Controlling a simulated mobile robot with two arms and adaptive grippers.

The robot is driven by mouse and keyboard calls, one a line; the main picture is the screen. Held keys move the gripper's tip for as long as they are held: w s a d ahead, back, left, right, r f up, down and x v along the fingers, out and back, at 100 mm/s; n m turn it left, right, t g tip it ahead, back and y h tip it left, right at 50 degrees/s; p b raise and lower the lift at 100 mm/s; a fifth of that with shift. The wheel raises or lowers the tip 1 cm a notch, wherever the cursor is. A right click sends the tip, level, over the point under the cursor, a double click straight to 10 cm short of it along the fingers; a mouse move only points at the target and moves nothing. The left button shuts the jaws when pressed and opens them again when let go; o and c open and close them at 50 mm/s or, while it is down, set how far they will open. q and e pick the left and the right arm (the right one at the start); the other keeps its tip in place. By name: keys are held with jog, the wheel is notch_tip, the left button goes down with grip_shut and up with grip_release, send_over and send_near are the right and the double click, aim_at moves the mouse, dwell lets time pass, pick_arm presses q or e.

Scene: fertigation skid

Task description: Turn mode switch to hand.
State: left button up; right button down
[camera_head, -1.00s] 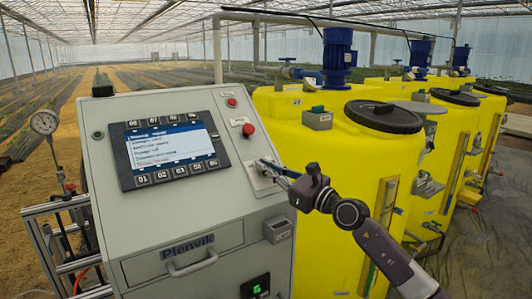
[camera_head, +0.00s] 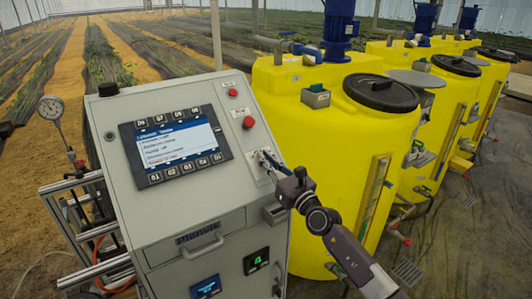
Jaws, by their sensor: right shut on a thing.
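The mode switch sits on a light plate (camera_head: 259,164) on the right part of the grey control cabinet's sloped face, below a red button. My right gripper (camera_head: 269,158) is at this plate with its fingers shut on the mode switch. The fingers and wrist hide most of the switch, so its pointing direction and labels cannot be read. My right arm comes in from the lower right. My left gripper is not in view.
The grey cabinet (camera_head: 180,221) carries a lit display (camera_head: 174,146), a large red button (camera_head: 248,122) and a smaller red button (camera_head: 233,93). Yellow tanks (camera_head: 310,140) stand close on the right. A pressure gauge (camera_head: 51,107) and metal frame are at left.

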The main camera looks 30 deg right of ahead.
dwell(0.4)
jog(key=c, duration=2.1)
grip_release()
jog(key=a+v, duration=0.1)
jog(key=v, duration=1.1)
jog(key=shift+d, duration=0.4)
